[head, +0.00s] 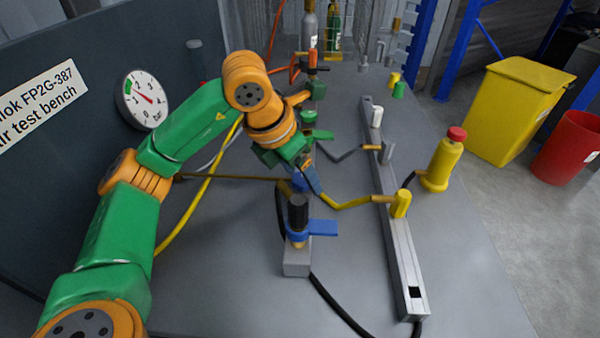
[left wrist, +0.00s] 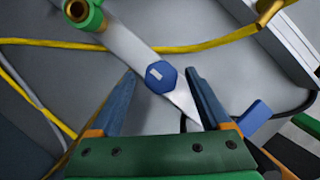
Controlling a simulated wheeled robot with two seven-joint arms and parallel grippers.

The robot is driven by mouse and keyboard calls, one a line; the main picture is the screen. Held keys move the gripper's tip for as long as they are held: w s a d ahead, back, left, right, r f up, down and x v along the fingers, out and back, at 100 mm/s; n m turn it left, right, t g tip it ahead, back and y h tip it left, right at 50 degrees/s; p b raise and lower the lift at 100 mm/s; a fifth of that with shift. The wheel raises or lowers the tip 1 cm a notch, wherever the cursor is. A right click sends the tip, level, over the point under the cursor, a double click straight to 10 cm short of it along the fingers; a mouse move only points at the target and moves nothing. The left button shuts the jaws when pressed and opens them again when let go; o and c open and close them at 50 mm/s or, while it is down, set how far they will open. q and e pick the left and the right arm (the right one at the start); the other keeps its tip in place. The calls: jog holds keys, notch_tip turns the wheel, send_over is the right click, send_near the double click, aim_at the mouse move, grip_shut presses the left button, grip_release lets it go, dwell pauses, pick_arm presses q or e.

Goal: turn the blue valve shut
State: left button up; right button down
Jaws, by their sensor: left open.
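A blue six-sided knob (left wrist: 161,77) with a white mark on top shows in the left wrist view, between and just beyond the fingertips. It also shows in the head view (head: 299,183), partly hidden by the gripper. My left gripper (head: 303,188) is open above the bench, its fingers apart on either side of the knob. In the left wrist view, the gripper (left wrist: 161,74) holds nothing, and I cannot tell if it touches the knob. My right gripper is not in view.
Yellow (head: 345,204) and black hoses cross the grey bench (head: 450,270). A metal rail (head: 397,247) with a yellow fitting (head: 400,204) runs to the right. A yellow post with a red button (head: 457,134) stands beyond it. A pressure gauge (head: 146,100) is on the left panel.

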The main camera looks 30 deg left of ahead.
pick_arm(q)
grip_shut()
jog(key=shift+r+m, duration=0.1)
jog(key=shift+m, duration=0.3)
jog(key=m+h+p, duration=0.1)
jog(key=m, duration=0.3)
jog(key=shift+r+g+h+p, duration=0.1)
jog(key=shift+g+h+p, duration=0.25)
jog(key=shift+g+h, duration=0.05)
jog(key=m+g+p, duration=0.1)
jog(key=m, duration=0.1)
jog(key=m+g+h+p, duration=0.1)
jog(key=m+p, duration=0.1)
jog(key=m, duration=0.1)
jog(key=shift+w+a+r, duration=0.1)
jog(key=shift+w+a, duration=0.05)
jog(key=shift+w, duration=0.05)
jog(key=m+p, duration=0.1)
jog(key=m, duration=0.1)
jog(key=m+g+p, duration=0.1)
jog(key=m, duration=0.1)
jog(key=shift+w+m+g+p, duration=0.15)
jog(key=shift+m+g+p, duration=0.15)
jog(key=shift+m+p, duration=0.1)
jog(key=shift+f+m+g+p, duration=0.2)
jog(key=shift+m+g+p, duration=0.4)
jog(key=shift+m, duration=1)
grip_release()
